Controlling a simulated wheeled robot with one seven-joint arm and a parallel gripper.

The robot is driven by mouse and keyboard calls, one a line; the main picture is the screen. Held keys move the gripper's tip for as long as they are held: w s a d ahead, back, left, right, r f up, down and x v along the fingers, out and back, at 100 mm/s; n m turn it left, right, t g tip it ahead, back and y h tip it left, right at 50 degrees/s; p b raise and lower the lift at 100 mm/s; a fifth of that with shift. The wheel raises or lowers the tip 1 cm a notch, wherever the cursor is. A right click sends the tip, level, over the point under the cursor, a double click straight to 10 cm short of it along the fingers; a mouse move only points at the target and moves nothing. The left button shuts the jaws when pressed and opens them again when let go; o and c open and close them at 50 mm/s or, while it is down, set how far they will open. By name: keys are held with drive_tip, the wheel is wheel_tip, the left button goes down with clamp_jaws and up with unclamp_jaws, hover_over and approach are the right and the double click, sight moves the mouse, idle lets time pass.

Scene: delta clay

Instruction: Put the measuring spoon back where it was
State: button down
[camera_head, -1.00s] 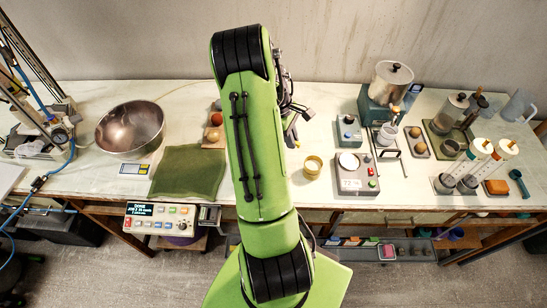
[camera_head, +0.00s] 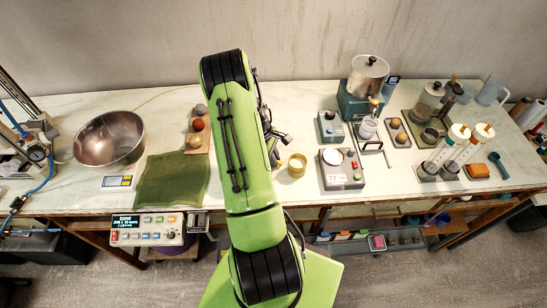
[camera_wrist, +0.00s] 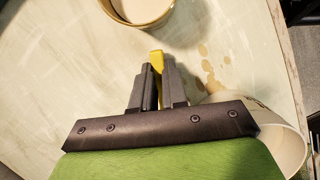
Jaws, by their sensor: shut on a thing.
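In the wrist view my gripper (camera_wrist: 157,90) is shut on a small yellow piece (camera_wrist: 156,61) that shows between its fingertips. It may be part of the measuring spoon, but most of it is hidden and I cannot tell. In the head view my arm covers most of the gripper, so the held piece does not show there.
A tan cup (camera_head: 297,166) stands right of my arm. In the wrist view a round container (camera_wrist: 138,12) is beyond the fingertips and a pale cup (camera_wrist: 285,140) is at lower right. Brown spots mark the bench (camera_head: 260,95). A scale (camera_head: 343,178) stands further right.

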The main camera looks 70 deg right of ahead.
drive_tip(key=shift+f+b, duration=0.35)
drive_tip(key=shift+f, duration=0.15)
drive_tip(key=c, duration=1.6)
unclamp_jaws()
drive_tip(key=shift+a+r, duration=0.1)
drive_tip(key=shift+a, duration=0.05)
drive_tip(key=o, duration=0.4)
drive_tip(key=shift+o, duration=0.2)
drive_tip(key=shift+f, duration=0.2)
drive_tip(key=shift+a, duration=0.1)
drive_tip(key=p+v, duration=0.1)
drive_tip(key=v, duration=1.2)
drive_tip(key=shift+s+d+r, duration=0.15)
drive_tip(key=shift+d+r, duration=0.1)
drive_tip(key=shift+r, duration=0.1)
